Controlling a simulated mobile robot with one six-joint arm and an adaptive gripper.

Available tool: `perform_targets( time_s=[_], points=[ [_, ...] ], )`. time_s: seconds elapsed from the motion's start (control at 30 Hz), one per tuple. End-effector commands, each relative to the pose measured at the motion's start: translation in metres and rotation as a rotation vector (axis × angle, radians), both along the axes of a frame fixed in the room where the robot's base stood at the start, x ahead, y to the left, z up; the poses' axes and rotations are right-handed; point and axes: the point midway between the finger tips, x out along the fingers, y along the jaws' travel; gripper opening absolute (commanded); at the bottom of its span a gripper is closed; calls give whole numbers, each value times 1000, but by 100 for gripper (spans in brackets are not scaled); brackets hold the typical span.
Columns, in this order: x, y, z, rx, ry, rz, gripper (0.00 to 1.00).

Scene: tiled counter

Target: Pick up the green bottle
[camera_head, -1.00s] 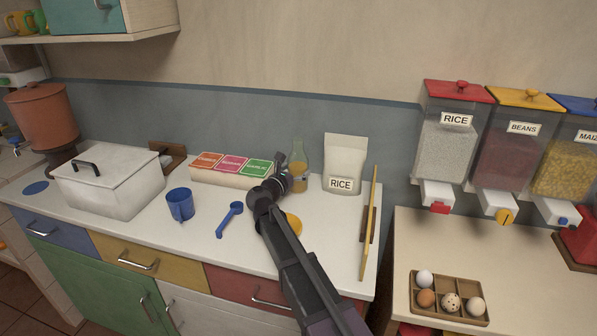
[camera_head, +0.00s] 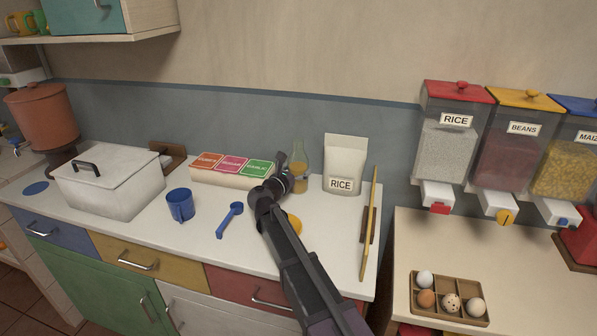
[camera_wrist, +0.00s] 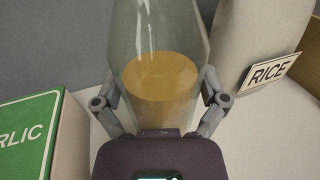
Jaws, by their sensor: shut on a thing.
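The green bottle (camera_head: 301,172) is pale greenish glass with amber liquid inside. It stands upright at the back of the counter, between the row of labelled boxes and the rice bag. It fills the middle of the wrist view (camera_wrist: 160,45), with the liquid in its lower part. My gripper (camera_head: 284,177) is at the bottle, with one finger on each side of the glass in the wrist view (camera_wrist: 160,105). The jaws are shut on the bottle. The bottle's base is hidden behind my gripper.
The white rice bag (camera_head: 345,160) stands close on the right. The labelled box row (camera_head: 225,179) is close on the left, its green end showing in the wrist view. A blue cup (camera_head: 180,205), a blue scoop (camera_head: 230,219) and a yellow board (camera_head: 370,225) are also on the counter.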

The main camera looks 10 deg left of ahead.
Motion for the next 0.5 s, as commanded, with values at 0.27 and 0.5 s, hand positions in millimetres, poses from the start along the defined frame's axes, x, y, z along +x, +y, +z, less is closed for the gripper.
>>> perform_targets(
  time_s=[0.27,0.5],
  points=[
    [0,0,2,-1,-1,0,31],
    [0,0,12,-1,-1,0,31]
  ],
)
